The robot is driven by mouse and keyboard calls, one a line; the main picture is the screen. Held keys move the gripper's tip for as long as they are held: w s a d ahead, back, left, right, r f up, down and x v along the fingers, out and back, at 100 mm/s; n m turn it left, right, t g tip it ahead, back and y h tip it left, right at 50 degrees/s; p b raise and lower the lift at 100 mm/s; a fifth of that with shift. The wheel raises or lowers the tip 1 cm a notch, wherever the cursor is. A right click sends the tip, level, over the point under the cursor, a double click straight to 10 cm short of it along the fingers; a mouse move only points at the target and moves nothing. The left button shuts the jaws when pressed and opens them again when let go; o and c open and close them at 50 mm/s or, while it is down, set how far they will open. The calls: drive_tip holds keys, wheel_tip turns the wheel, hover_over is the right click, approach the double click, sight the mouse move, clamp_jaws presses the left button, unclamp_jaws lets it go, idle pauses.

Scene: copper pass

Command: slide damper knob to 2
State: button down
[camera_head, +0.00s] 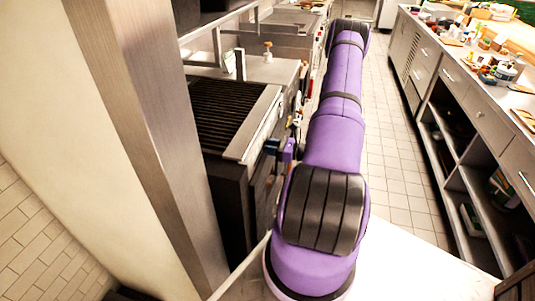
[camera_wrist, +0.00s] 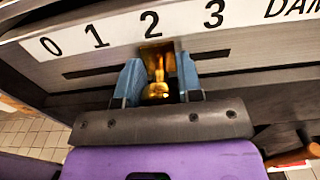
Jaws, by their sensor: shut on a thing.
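The brass damper knob (camera_wrist: 157,88) sits in the wrist view between the two blue fingers of my gripper (camera_wrist: 158,82). The fingers are shut on it, one on each side. A dark slot (camera_wrist: 90,72) runs across the metal front behind it. A white scale strip (camera_wrist: 120,30) above the slot reads 0, 1, 2, 3, and the knob lines up about under the 2. In the head view, my gripper (camera_head: 280,147) shows small at the front of the grill (camera_head: 230,115), and the knob cannot be made out there.
A wooden handle (camera_wrist: 293,157) shows at lower right in the wrist view. In the head view a steel pillar (camera_head: 150,130) stands at left and a long counter (camera_head: 465,75) with several items at right. The tiled floor (camera_head: 390,160) between is clear.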

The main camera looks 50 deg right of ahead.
drive_tip(key=c, duration=0.8)
unclamp_jaws()
drive_tip(key=shift+s, duration=0.1)
drive_tip(key=v, duration=1)
drive_tip(key=shift+s+d, duration=0.15)
drive_tip(key=shift+s, duration=0.1)
drive_tip(key=shift+f, duration=0.1)
